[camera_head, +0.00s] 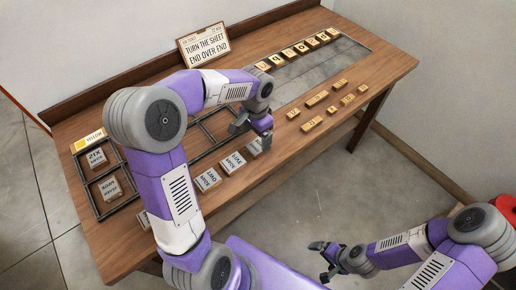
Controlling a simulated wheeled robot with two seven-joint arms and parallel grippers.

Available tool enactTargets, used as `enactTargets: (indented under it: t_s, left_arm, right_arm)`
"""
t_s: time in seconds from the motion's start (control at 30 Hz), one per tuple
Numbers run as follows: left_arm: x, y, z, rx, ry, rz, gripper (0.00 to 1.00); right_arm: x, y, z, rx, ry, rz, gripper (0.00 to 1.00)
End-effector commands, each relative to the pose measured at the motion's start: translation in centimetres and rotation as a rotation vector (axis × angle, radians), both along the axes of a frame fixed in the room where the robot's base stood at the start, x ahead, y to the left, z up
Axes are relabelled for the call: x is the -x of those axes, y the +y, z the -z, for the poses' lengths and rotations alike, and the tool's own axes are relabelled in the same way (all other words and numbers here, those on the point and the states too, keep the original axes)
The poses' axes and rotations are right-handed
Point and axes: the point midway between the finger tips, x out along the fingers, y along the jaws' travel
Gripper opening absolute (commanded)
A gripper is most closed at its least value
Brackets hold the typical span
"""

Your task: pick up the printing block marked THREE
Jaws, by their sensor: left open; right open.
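Several pale printing blocks with dark lettering lie along the table's front edge, among them a left one (207,179), a middle one (232,162) and a right one (255,147). Their lettering is too small to read surely, so I cannot tell which is marked THREE. Another block (143,218) is partly hidden behind my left arm. My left gripper (253,131) is open and points down, just behind or above the right block and partly covering it; I cannot tell if they touch. My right gripper (323,260) is open and empty, off the table in front.
A dark frame at left holds two blocks (96,158) (110,187) beside a yellow label (88,139). A sign (204,45) reads TURN THE SHEET END OVER END. Small yellow pieces (312,124) lie at right, with lettered tiles (303,47) along a grey inset (320,68).

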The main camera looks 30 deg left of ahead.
Motion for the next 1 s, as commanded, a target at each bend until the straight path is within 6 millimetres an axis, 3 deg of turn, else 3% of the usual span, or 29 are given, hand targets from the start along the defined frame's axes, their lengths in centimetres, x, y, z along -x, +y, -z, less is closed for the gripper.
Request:
enactTargets:
  t_s: [0.3, 0.57, 0.9, 1.0]
  left_arm:
    - [0.0, -0.6, 4.6, 0.002, 0.002, 0.002, 0.89]
    - [-0.1, -0.6, 4.7, 0.001, -0.001, 0.002, 0.89]
    - [-0.1, -0.6, 4.7, 0.002, -0.002, 0.002, 0.37]
    - [-0.1, -0.6, 4.7, 0.001, -0.002, 0.002, 0.26]
  right_arm:
    - [0.0, 0.0, 2.4, 0.0, 0.0, 0.0, 0.99]
    - [0.0, 0.0, 2.3, 0.0, 0.0, 0.0, 0.99]
    - [0.0, 0.0, 2.3, 0.0, 0.0, 0.0, 0.99]
    - [0.0, 0.0, 2.3, 0.0, 0.0, 0.0, 0.99]
